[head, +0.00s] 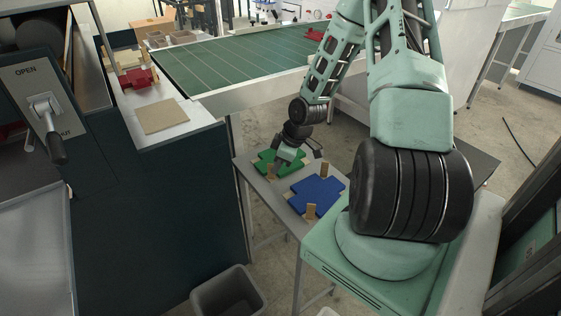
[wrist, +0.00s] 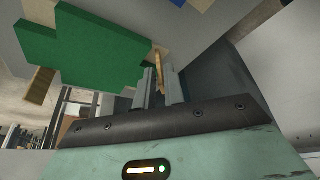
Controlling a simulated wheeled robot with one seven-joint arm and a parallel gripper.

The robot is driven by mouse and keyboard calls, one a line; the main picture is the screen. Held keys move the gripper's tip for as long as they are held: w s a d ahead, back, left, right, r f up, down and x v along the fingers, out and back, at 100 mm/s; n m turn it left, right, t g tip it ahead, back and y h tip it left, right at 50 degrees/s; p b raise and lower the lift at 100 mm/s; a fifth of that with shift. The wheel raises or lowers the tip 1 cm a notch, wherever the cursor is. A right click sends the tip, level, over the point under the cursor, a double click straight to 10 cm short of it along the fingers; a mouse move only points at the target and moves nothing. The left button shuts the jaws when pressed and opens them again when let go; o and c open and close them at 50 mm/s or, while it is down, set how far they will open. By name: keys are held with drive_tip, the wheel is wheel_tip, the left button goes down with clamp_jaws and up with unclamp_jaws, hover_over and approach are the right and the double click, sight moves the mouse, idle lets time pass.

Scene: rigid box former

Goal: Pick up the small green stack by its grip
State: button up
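The small green stack (head: 291,157) lies on the small table beside a larger blue stack (head: 318,193). In the wrist view the green stack (wrist: 85,48) fills the upper left, with one wooden grip (wrist: 41,86) at its far side. My gripper (head: 276,166) is down at the green stack and partly covers it in the head view. In the wrist view another upright wooden grip (wrist: 159,68) stands between my gripper's two fingers (wrist: 160,88), which are close to it on both sides. Whether they press on it I cannot tell. No clear lift off the table shows.
The blue stack, with its own upright grips (head: 311,210), lies close on the near side. A dark cabinet with a lever (head: 46,112) stands left, and a green conveyor (head: 235,62) runs behind. A grey bin (head: 228,292) is on the floor.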

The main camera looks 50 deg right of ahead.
drive_tip(key=shift+x, duration=1.4)
clamp_jaws()
